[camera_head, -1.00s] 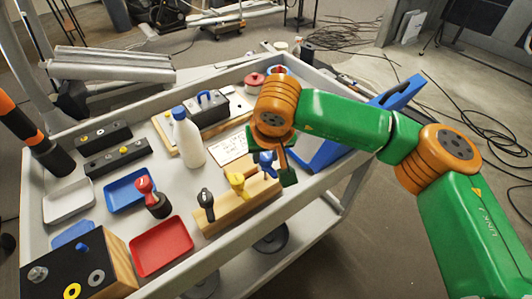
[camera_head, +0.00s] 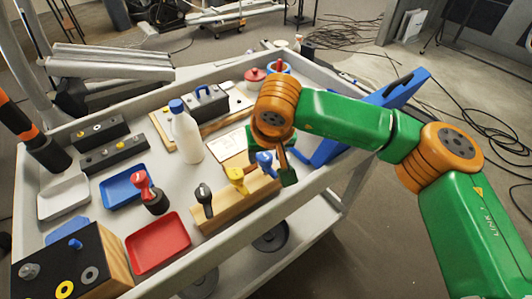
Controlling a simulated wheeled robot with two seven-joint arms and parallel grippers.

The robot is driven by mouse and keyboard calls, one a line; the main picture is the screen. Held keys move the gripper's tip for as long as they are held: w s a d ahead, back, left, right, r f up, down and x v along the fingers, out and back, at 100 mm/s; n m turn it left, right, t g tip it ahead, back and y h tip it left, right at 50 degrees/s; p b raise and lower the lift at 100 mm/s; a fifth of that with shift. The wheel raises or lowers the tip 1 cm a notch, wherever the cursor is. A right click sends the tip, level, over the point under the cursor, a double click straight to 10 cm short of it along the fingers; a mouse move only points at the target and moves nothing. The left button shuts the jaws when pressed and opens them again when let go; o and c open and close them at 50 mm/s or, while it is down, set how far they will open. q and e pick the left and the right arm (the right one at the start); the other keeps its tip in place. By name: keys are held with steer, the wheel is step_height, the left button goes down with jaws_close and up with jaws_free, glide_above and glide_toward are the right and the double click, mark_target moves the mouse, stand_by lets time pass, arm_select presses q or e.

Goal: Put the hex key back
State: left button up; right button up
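My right gripper (camera_head: 276,157) points down at the block's right end, beside the blue handle. One green finger shows in front to the right of this handle, and other green gripper parts show behind it. Whether the fingers touch or grip the blue key cannot be made out. My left gripper is not in view.
The grey cart has raised rims (camera_head: 305,190). On it are a white bottle (camera_head: 186,135), a red tray (camera_head: 158,243), a blue tray (camera_head: 120,187), a white tray (camera_head: 64,196), a red-handled tool (camera_head: 145,190) and a black-topped box (camera_head: 60,262).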

steer(key=shift+o, duration=0.4)
steer(key=shift+r, duration=0.1)
steer(key=b+v, duration=0.1)
steer(key=v, duration=0.6)
